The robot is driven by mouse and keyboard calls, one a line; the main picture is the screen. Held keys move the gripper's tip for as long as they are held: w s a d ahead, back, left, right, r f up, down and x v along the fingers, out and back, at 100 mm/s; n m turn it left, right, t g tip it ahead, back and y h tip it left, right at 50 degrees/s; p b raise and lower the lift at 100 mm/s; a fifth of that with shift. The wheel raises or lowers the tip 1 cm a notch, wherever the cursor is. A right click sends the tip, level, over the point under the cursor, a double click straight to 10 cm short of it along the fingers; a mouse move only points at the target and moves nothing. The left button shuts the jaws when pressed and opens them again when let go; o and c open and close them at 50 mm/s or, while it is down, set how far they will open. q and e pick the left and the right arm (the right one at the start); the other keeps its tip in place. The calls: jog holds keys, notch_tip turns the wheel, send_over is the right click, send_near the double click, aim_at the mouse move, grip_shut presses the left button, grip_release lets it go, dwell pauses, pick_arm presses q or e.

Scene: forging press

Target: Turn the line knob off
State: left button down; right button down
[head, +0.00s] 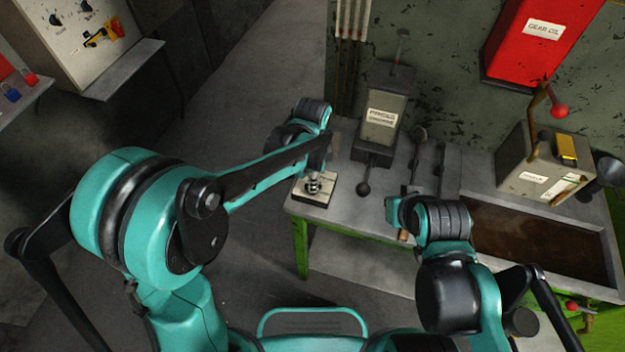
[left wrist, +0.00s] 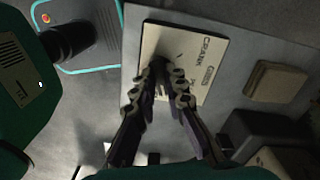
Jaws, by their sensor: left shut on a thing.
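A pale panel at the upper left of the head view carries dark round knobs, one of them here (head: 56,20). I cannot read their labels, so I cannot tell which is the line knob. My left gripper (head: 314,184) is far from that panel, low over a pale plate (head: 328,199) on the workbench.
The bench (head: 350,215) holds a grey press box (head: 383,115) and levers with dark ball ends. A grey box with a red-ball lever (head: 540,160) and a brown-filled tray (head: 545,245) stand at right. A red oil box (head: 535,40) hangs behind. Open floor lies between bench and panel.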

pick_arm(q)
jog(key=shift+m, duration=2.2)
jog(key=c, duration=1.6)
grip_release()
jog(key=shift+o, duration=0.2)
notch_tip(320, 180, up, 12)
